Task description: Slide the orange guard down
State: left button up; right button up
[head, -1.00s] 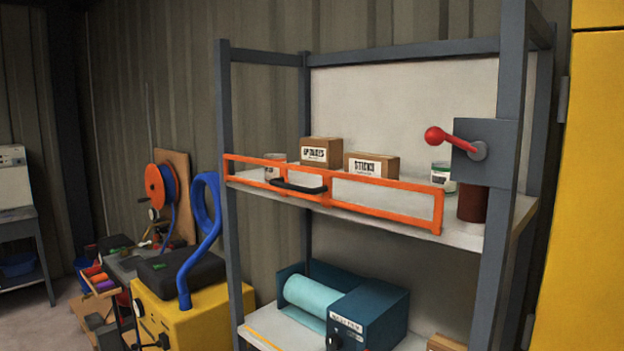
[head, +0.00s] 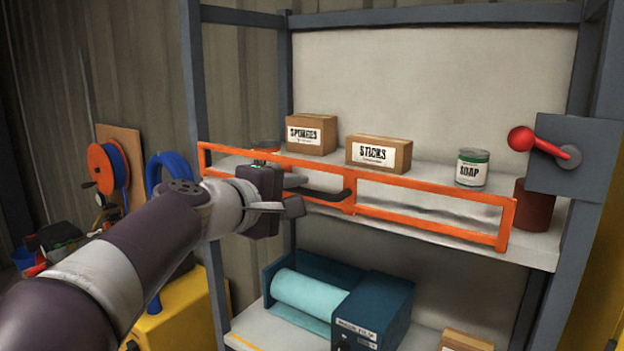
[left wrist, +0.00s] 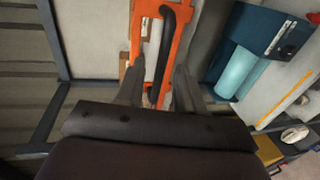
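The orange guard (head: 430,216) is an open rectangular frame across the front edge of the upper shelf. A black bar handle (head: 330,193) is fixed near its middle. My left gripper (head: 290,193) is in front of the guard at the handle's left end. In the left wrist view, the handle (left wrist: 166,45) runs between the two spread fingers of the gripper (left wrist: 160,72), with the orange guard (left wrist: 140,40) behind it. The fingers look apart from the handle. My gripper hides part of the guard in the head view. My right gripper is not in view.
A red-knobbed lever (head: 545,145) is on the right post. A teal roll dispenser (head: 370,312) sits on the lower shelf.

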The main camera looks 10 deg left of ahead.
aim_at(303, 192)
pick_arm(q)
jog(key=w, duration=0.1)
jog(key=w+f, duration=0.1)
jog(key=w, duration=0.1)
jog(key=w+p, duration=0.1)
jog(key=w, duration=0.1)
jog(key=shift+w+d+f, duration=0.1)
jog(key=shift+w+f, duration=0.15)
jog(key=shift+d, duration=0.25)
jog(key=shift+s+d+r, duration=0.1)
jog(key=shift+s+d, duration=0.15)
jog(key=shift+d, duration=0.1)
jog(key=shift+w+a, duration=0.15)
jog(key=shift+a, duration=0.1)
grip_shut()
notch_tip(303, 192, down, 10)
jog(key=b, duration=1)
jog(key=shift+b, duration=0.4)
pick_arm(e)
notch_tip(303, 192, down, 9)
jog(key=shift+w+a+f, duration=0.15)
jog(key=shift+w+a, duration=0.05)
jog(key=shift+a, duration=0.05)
pick_arm(q)
grip_release()
